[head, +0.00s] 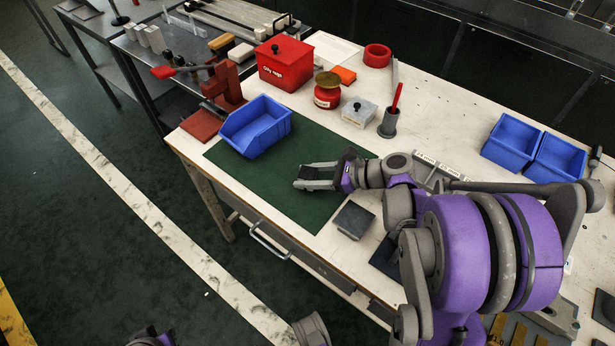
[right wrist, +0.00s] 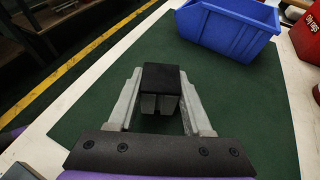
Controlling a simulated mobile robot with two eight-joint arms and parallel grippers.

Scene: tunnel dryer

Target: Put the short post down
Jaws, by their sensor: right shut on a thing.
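My right gripper (head: 314,178) is over the green mat (head: 307,208) on the bench. It is shut on the short post (right wrist: 161,82), a small block with a black face and light grey parts below it, held between the two grey fingers in the right wrist view. In the head view the fingers largely hide the post. I cannot tell whether its underside touches the mat. The jaws of my left gripper do not show; only a bit of purple and dark arm is at the bottom edge.
An open blue bin (head: 256,127) stands at the mat's back left corner. Behind are a red rags box (head: 286,62), a red jar (head: 328,91) and a grey pot (head: 388,124). A dark grey block (head: 353,220) lies at the mat's right edge. The mat's front is clear.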

